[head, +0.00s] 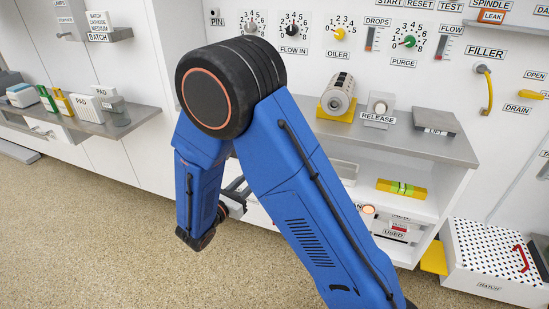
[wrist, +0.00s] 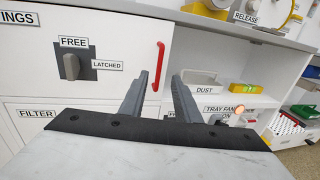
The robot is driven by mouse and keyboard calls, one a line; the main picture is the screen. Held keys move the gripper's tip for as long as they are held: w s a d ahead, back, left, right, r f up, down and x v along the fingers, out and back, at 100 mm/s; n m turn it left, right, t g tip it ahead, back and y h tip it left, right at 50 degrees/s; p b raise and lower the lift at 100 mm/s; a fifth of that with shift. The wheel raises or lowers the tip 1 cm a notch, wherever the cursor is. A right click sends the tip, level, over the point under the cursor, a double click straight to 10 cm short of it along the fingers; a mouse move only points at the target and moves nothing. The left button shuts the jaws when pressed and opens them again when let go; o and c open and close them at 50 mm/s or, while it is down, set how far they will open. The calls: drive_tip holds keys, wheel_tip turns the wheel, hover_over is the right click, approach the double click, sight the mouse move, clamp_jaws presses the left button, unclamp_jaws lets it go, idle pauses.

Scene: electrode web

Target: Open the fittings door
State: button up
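In the wrist view, the fittings door is a white panel (wrist: 115,75) at the left, its label partly cut off to "INGS". It looks shut. A vertical red handle (wrist: 157,68) is near its right edge. A grey latch knob (wrist: 70,66) stands upright, pointing to the FREE label; LATCHED is to its right. My gripper (wrist: 160,76) is open, with the handle's lower part showing between its two fingers. I cannot tell whether they touch it. In the head view my blue arm hides the door and handle; part of my gripper (head: 236,188) shows beside it.
A worktop (head: 400,135) with a release fixture (head: 379,105) runs above. Right of the door is an open shelf with a yellow-green level (wrist: 246,88). A FILTER panel (wrist: 25,118) is below. A perforated hatch box (head: 490,260) stands far right.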

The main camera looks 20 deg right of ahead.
drive_tip(key=x, duration=1.6)
drive_tip(key=shift+s, duration=0.1)
clamp_jaws()
